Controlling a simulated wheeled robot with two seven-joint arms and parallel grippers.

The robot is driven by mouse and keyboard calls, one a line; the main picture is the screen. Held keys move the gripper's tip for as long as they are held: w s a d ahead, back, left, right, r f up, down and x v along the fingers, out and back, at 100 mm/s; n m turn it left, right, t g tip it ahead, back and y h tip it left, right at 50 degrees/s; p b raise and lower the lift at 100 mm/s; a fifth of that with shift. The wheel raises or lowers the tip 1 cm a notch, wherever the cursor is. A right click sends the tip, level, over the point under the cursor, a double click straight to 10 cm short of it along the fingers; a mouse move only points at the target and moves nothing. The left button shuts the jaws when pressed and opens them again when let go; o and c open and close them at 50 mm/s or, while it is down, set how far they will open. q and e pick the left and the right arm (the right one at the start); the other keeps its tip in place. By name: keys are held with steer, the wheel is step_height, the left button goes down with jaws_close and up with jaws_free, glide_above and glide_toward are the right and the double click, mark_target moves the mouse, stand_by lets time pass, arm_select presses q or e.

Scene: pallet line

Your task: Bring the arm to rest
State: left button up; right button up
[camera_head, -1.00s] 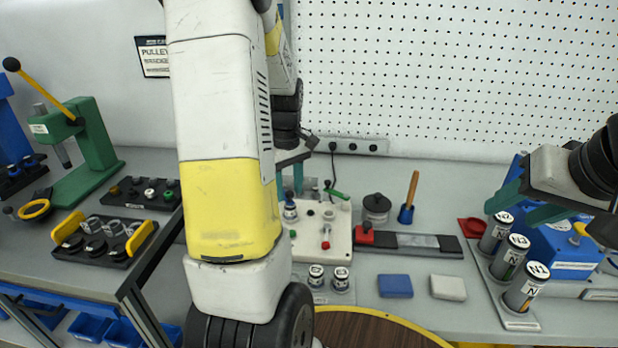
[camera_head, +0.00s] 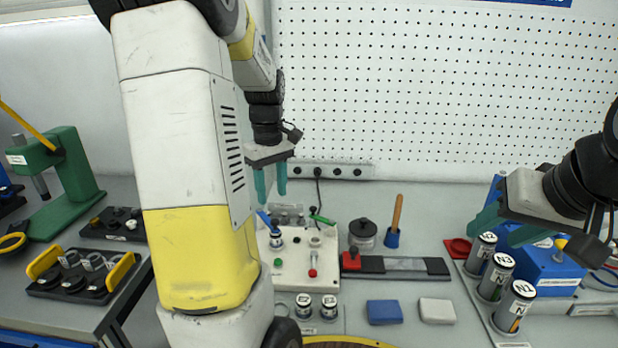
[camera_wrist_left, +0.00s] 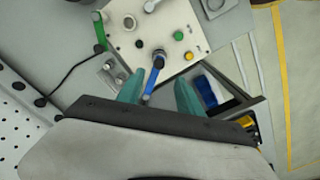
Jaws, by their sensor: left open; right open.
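My left arm comes in from the left in the head view, and its large white and yellow link hides part of the bench. My left gripper (camera_head: 270,182) points down, open and empty, above the back of a cream fixture plate (camera_head: 290,268). In the left wrist view the teal fingers of the left gripper (camera_wrist_left: 155,92) are apart, with a blue-handled lever (camera_wrist_left: 153,76) of the plate showing between and beyond them. My right gripper (camera_head: 497,232) is open at the right, its fingers beside the labelled cylinders (camera_head: 497,272). I cannot tell whether they touch anything.
A blue box (camera_head: 550,268) stands behind the cylinders. A blue block (camera_head: 384,312) and a white block (camera_head: 437,311) lie at the front. A brush (camera_head: 395,222) stands upright near a lidded jar (camera_head: 362,235). A green press (camera_head: 62,180) stands at the left. A pegboard wall (camera_head: 430,90) closes the back.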

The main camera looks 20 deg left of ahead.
arm_select(q)
steer(key=s+d+r+m+t+h, duration=0.1)
steer(key=s+d+r+m+t, duration=0.2)
steer(key=s+d+r+m, duration=0.2)
steer(key=s+d+r+m+t+h, duration=0.1)
steer(key=s+d+r+m+t, duration=0.2)
steer(key=s+d+m, duration=0.4)
steer(key=s+d+r, duration=0.1)
steer(key=s+d, duration=0.2)
steer(key=d, duration=0.1)
steer(key=shift+s+r, duration=0.15)
steer(key=shift+r, duration=0.2)
stand_by(1.0)
